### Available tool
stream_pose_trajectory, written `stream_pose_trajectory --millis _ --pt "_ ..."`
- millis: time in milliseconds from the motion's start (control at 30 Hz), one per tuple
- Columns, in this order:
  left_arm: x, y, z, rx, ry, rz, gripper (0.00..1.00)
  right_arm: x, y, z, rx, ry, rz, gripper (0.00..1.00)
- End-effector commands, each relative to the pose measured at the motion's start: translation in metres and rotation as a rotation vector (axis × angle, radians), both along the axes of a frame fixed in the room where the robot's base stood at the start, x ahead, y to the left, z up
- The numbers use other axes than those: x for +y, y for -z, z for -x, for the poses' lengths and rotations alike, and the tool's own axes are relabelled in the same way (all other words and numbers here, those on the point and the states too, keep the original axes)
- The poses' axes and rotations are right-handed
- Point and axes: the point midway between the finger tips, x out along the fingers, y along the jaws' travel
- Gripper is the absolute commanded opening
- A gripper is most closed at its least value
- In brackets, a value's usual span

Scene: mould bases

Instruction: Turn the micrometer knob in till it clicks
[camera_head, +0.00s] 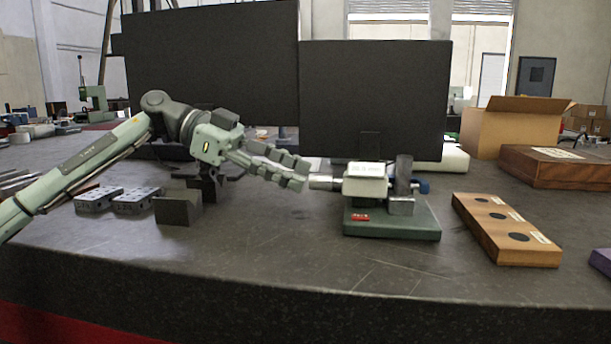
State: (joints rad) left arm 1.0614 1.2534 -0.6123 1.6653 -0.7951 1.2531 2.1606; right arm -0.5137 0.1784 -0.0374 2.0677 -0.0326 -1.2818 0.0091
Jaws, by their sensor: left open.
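The micrometer stands on a dark green base (400,229), right of the picture's middle. It has a white body (364,180) with a label, a grey upright block at its right and a blue part (424,187) at its right end. Its silver knob (325,182) sticks out to the left. My left gripper (303,175) comes in from the left, its fingers pointing right, with the tips at the knob's left end. It is open. The fingertips partly hide the knob's end, and I cannot tell whether they touch it. My right gripper is not in view.
A wooden block with dark round spots (480,215) lies right of the base. Drilled grey blocks (133,201) and a dark block (178,209) lie at the left. Dark monitors (375,100) stand behind. A cardboard box (512,130) is at the back right. The front tabletop is clear.

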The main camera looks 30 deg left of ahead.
Motion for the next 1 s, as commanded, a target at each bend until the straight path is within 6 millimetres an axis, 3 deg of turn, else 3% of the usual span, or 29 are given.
stream_pose_trajectory --millis 200,467,833,1000 --pt "-0.017 0.007 -0.006 0.000 0.000 0.001 0.43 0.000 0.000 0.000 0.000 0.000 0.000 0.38" --pt "-0.019 0.008 -0.007 -0.002 0.000 0.001 0.43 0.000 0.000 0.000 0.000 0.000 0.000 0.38" --pt "-0.019 0.008 -0.007 -0.001 -0.001 0.000 0.00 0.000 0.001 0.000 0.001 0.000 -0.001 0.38" --pt "-0.019 0.008 -0.006 -0.004 0.000 -0.001 0.00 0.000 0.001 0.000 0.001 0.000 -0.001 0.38"
